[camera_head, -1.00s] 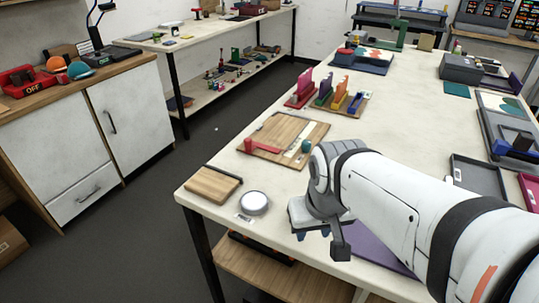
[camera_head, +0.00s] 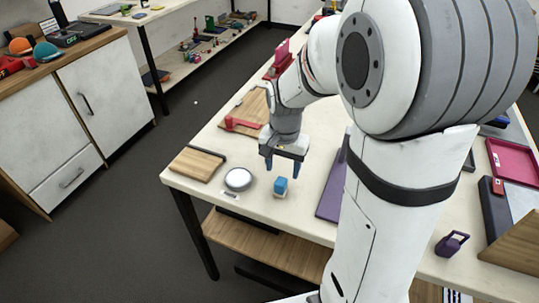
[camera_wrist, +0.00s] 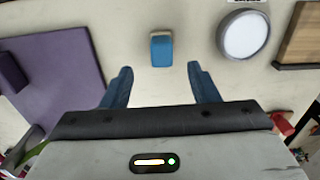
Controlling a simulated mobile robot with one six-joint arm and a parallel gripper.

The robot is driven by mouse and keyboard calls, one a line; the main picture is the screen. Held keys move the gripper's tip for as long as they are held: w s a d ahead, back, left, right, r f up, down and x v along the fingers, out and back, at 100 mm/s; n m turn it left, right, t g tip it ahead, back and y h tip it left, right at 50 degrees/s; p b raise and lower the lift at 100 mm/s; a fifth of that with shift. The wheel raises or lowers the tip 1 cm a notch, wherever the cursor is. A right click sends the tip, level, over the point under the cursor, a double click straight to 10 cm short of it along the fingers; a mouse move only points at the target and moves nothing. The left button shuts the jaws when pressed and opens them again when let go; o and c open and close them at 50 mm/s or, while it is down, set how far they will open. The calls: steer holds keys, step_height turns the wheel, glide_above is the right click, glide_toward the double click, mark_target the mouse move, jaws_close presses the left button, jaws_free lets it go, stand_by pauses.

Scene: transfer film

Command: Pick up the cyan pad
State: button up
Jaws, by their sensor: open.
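A small blue-cyan block, which looks like the cyan pad (camera_head: 280,186), sits on the cream tabletop near the table's front edge. It also shows in the wrist view (camera_wrist: 161,50), just beyond the fingertips and roughly centred between them. My gripper (camera_head: 282,166) points down above the table, close behind the pad and apart from it. In the wrist view my gripper (camera_wrist: 160,72) has its two blue fingers spread wide, with nothing between them.
A round white disc (camera_head: 238,178) lies left of the pad, with a wooden board (camera_head: 197,164) beyond it. A purple sheet (camera_head: 331,190) lies to the right. A purple padlock-like object (camera_head: 451,244) stands farther right. The tabletop around the pad is bare.

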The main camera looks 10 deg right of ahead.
mark_target(281, 181)
steer(key=shift+w+f, duration=0.3)
steer(key=shift+f, duration=0.4)
steer(key=f, duration=0.3)
steer(key=f+p, duration=0.1)
steer(key=f, duration=0.3)
steer(key=shift+s+a, duration=0.1)
steer(key=shift+s, duration=0.1)
steer(key=shift+c, duration=0.3)
steer(key=c, duration=1)
steer(key=shift+r, duration=0.1)
steer(key=shift+r, duration=0.1)
step_height(281, 181, up, 10)
steer(key=shift+f+b, duration=0.1)
steer(key=shift+b, duration=0.25)
